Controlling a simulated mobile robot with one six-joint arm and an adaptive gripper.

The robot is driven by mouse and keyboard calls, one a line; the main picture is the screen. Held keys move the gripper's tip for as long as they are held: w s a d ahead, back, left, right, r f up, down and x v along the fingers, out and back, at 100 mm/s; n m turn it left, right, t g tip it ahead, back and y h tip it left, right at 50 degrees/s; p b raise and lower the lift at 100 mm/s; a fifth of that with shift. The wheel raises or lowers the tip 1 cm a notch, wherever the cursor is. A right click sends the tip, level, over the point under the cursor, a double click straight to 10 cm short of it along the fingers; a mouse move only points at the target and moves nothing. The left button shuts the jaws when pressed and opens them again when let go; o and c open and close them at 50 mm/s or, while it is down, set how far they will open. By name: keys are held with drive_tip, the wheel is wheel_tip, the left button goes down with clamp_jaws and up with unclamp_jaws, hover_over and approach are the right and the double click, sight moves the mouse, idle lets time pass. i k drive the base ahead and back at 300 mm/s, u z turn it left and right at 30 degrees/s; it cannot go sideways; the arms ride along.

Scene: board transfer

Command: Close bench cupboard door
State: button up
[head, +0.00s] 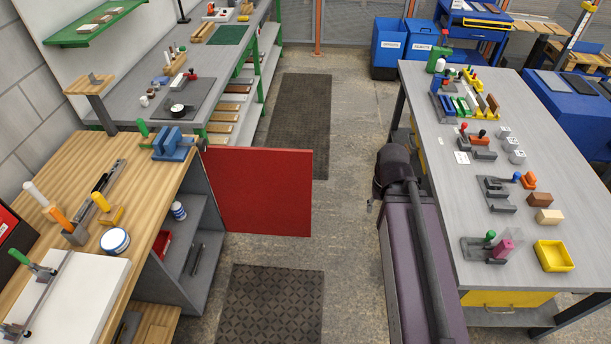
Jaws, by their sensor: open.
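The red cupboard door (258,192) stands wide open. It juts out to the right over the floor from the far front corner of the grey bench cupboard (176,272). The open cupboard front shows shelves with a blue-and-white tin (178,211), a red bin (164,245) and dark tools (194,259). My dark arm is folded above my purple body, right of the door and clear of it. I cannot make out my gripper's fingers in this view.
A wooden worktop (146,205) with tools lies above the cupboard. Dark floor mats (270,303) lie in the aisle. A long grey table (427,102) with fixtures and a yellow tray (553,256) stands at the right. Floor between the door and my body is clear.

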sight(257, 190)
drive_tip(key=u, duration=0.1)
drive_tip(key=i, duration=0.95)
drive_tip(key=z, duration=0.1)
